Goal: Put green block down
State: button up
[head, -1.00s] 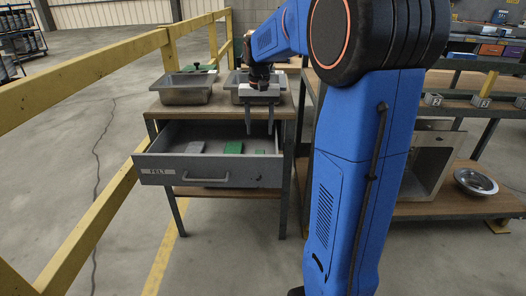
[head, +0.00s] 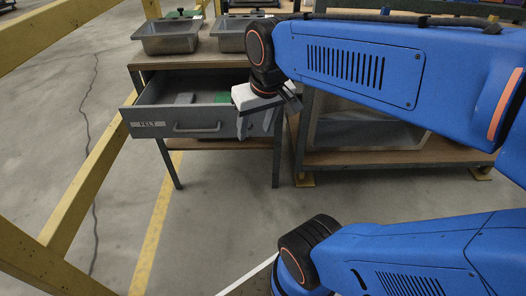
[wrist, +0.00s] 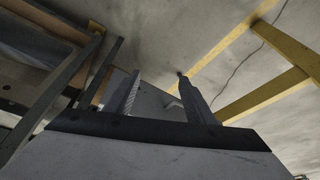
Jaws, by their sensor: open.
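A green block (head: 222,97) lies in the open drawer (head: 172,124) labelled FELT, in the head view. Its right part is close to or behind my gripper, so I cannot see all of it. My gripper (head: 257,127) is open, with no object seen between its fingers, at the drawer's front right corner. In the wrist view the two fingers (wrist: 160,80) are spread apart, with the drawer front behind them. The green block does not show in the wrist view.
A grey block (head: 185,98) lies left of the green one. Two metal bins (head: 167,43) stand on the bench above the drawer. A yellow rail (head: 80,180) runs along the left. A shelf (head: 375,158) is to the right. The floor in front is free.

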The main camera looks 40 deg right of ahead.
jog(key=s+a+f+n+t, duration=0.1)
jog(key=s+f, duration=0.2)
jog(key=s, duration=0.2)
jog(key=shift+s+a+f, duration=0.3)
jog(key=shift+s+a, duration=0.05)
jog(key=shift+s, duration=0.05)
dwell(1.0)
